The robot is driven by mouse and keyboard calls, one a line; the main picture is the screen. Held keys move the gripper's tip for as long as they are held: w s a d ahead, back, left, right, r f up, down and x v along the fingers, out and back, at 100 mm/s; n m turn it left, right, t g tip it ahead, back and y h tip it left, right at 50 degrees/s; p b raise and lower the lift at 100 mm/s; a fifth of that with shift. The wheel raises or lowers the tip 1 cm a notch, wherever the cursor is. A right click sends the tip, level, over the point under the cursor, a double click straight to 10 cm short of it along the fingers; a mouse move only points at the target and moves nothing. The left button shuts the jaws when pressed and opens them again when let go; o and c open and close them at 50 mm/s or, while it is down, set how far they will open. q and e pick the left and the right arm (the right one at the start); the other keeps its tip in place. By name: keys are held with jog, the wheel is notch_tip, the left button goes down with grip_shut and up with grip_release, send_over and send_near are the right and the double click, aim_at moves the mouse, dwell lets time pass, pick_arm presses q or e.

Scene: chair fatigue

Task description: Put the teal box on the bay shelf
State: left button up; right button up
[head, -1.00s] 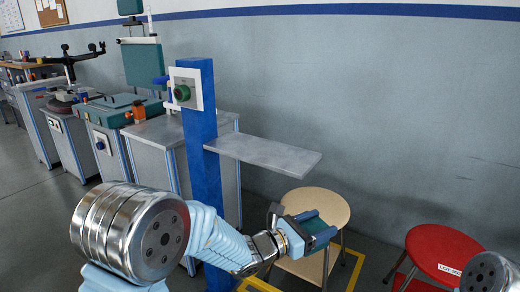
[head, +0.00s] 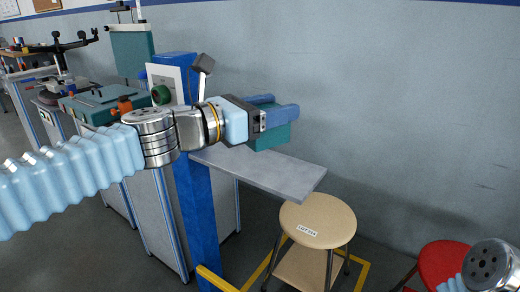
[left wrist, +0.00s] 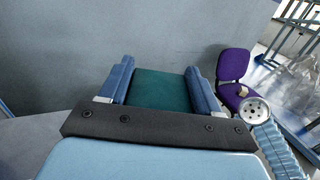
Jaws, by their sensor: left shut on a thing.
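My left gripper (head: 283,113) is shut on the teal box (head: 270,138), with its blue fingers on either side of it. In the left wrist view the teal box (left wrist: 161,91) sits between the two fingers. The bay shelf (head: 262,171) is a flat grey plate fixed to a blue post (head: 196,205). In the head view the box appears above the shelf's back part. The exact gap between them cannot be told. My right gripper is out of view; only part of my right arm shows at the lower right.
A round wooden stool (head: 318,222) with a label stands below the shelf's right end. A red stool (head: 440,262) is at the lower right. The post carries a panel with a green knob (head: 161,95). A purple chair (left wrist: 233,66) shows in the left wrist view.

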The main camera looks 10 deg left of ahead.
pick_arm(q)
jog(key=w+a+f, duration=0.1)
jog(key=w+f, duration=0.2)
jog(key=w, duration=0.1)
jog(key=w+a+f+b, duration=0.1)
jog(key=w+a+f, duration=0.1)
jog(key=w+f, duration=0.1)
jog(key=w+a+f, duration=0.2)
jog(key=w+f, duration=0.1)
jog(key=w, duration=0.3)
jog(key=shift+a+f, duration=0.15)
jog(key=shift+a, duration=0.1)
jog(key=f, duration=0.2)
jog(key=f+b, duration=0.1)
jog(key=shift+w+a+f, duration=0.1)
jog(key=shift+w+f, duration=0.15)
jog(key=shift+f, duration=0.05)
jog(key=o, duration=1.2)
jog(key=shift+c, duration=0.2)
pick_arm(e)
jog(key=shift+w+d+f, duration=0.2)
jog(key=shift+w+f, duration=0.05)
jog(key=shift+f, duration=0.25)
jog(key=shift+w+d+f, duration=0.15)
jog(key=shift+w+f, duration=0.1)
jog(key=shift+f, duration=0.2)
